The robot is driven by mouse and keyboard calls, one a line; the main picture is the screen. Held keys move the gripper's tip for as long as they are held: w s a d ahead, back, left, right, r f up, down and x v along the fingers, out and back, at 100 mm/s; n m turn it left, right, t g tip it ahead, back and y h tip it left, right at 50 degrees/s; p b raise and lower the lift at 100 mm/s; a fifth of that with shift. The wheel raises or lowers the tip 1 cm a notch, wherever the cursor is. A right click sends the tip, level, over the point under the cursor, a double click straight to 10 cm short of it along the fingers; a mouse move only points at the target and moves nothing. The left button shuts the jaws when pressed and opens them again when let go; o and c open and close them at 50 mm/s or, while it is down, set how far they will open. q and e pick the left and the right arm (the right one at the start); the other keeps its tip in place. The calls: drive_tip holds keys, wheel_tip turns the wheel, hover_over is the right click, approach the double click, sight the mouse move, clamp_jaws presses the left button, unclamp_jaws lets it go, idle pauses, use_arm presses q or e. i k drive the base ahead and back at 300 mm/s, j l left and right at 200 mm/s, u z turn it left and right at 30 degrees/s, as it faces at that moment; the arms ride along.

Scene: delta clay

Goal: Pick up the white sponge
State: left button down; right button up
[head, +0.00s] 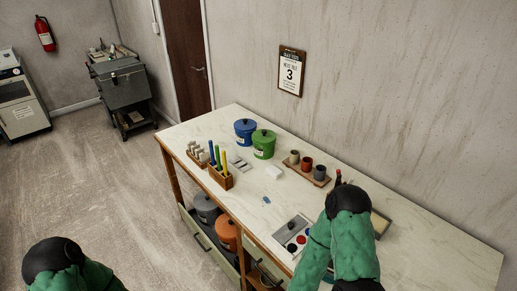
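A small pale white block (275,171), which looks like the white sponge, lies on the workbench (230,203). It is in front of the green lidded pot and left of the rack of small cups. Nothing touches it from my side. My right arm, in a green sleeve with a black joint, covers the right part of the bench. My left arm shows only at the bottom left corner, away from the bench. Neither gripper's fingers can be seen.
A blue pot (245,132), a green pot (263,145) and a cup rack (306,168) stand along the back. A wooden holder (221,178) with coloured sticks stands at the left edge. A small blue piece (266,200) and a grey-white tray (293,232) lie nearer the front.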

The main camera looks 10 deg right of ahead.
sight(273, 171)
drive_tip(key=k+l+z, duration=0.1)
drive_tip(key=k+z, duration=0.15)
drive_tip(key=k, duration=0.4)
drive_tip(key=i+j+z, duration=0.1)
drive_tip(key=z, duration=0.35)
drive_tip(key=j+z, duration=0.3)
drive_tip(key=z, duration=0.15)
drive_tip(key=j+z, duration=0.2)
drive_tip(key=z, duration=0.25)
drive_tip(key=i, duration=0.5)
drive_tip(key=k, duration=0.35)
drive_tip(key=j+z, duration=0.1)
drive_tip(key=z, duration=0.25)
drive_tip(key=k+j+z, duration=0.1)
drive_tip(key=z, duration=0.3)
drive_tip(key=j+z, duration=0.1)
drive_tip(key=z, duration=0.25)
drive_tip(key=k+j+z, duration=0.25)
drive_tip(key=j, duration=0.3)
drive_tip(key=k+j+z, duration=0.15)
drive_tip(key=j+z, duration=0.15)
drive_tip(key=j, duration=0.25)
drive_tip(key=k+j+z, duration=0.25)
drive_tip(key=j, duration=0.25)
drive_tip(key=k+j+z, duration=0.25)
drive_tip(key=j, duration=0.2)
drive_tip(key=k, duration=0.05)
